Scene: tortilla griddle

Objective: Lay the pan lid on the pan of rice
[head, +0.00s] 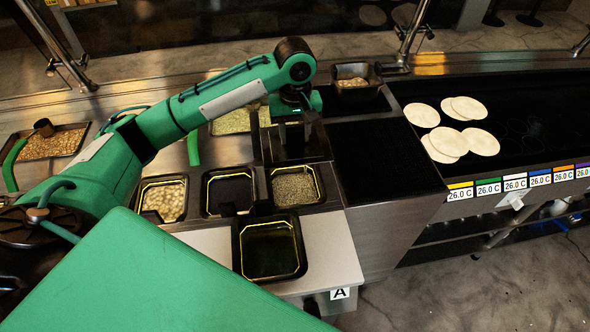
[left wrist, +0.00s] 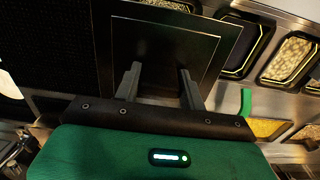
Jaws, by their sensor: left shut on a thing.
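The pan lid (left wrist: 160,35) is a dark, flat, square plate with a thin lighter rim line, seen in the left wrist view. My left gripper (left wrist: 160,78) is shut on it. In the head view my left gripper (head: 294,132) points down and the dark lid (head: 300,150) is under it, above the far row of pans, left of the black flat top. A pan of fine pale grains (head: 295,186) stands just nearer than the lid; it looks most like the rice, but I cannot be sure. The lid hides what lies beneath it. My right gripper is not in view.
Other pans hold white chunks (head: 163,199), dark food (head: 230,191) and pale green food (head: 232,121). A dark pan (head: 270,249) stands in front on the white counter. A black container (head: 354,82) is behind right. Tortillas (head: 462,130) lie on the griddle (head: 530,110).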

